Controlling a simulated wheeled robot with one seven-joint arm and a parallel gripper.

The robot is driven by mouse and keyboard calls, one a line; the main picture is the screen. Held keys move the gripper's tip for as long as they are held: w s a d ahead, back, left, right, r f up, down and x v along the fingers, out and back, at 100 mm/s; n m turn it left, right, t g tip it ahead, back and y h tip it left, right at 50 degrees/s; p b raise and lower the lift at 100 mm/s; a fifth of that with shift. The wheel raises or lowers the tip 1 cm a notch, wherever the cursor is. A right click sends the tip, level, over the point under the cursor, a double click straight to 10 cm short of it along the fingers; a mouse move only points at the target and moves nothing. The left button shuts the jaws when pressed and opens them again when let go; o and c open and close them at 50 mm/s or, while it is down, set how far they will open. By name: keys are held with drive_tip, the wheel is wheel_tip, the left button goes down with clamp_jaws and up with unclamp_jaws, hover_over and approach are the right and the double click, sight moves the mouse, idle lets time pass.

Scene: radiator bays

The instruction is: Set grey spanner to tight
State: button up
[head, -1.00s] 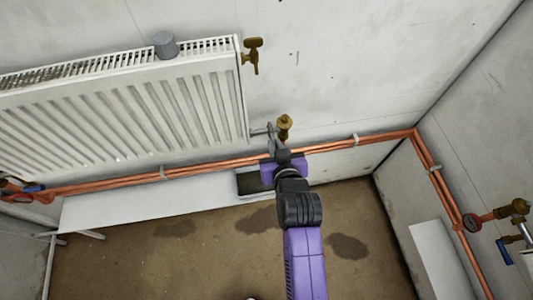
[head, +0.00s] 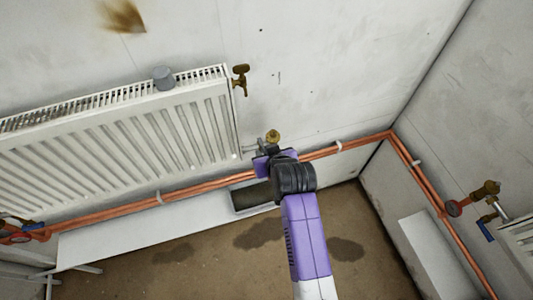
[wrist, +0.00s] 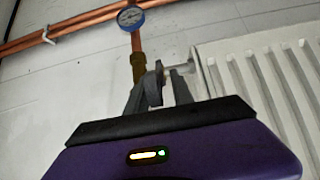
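My gripper (wrist: 162,92) is at the pipe joint by the radiator's lower corner. In the wrist view its two dark fingers stand apart, with a pale gap between them. A grey piece that looks like the grey spanner (wrist: 154,88) lies against or just beside the left finger; its outline merges with it, and I cannot tell whether they touch. Behind it is a brass fitting (wrist: 138,68) on a copper pipe. In the head view the brass valve (head: 273,136) shows just beyond my gripper (head: 263,149), which largely hides the spanner.
The white radiator (head: 130,140) fills the left wall, with a grey knob (head: 163,77) on top and a brass valve (head: 240,78) at its upper corner. Copper pipes (head: 340,147) run low along the walls. A round gauge (wrist: 131,18) sits on the pipe. A white bench (head: 130,232) stands below.

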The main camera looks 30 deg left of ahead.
idle(0.3)
drive_tip(key=shift+v, duration=3.9)
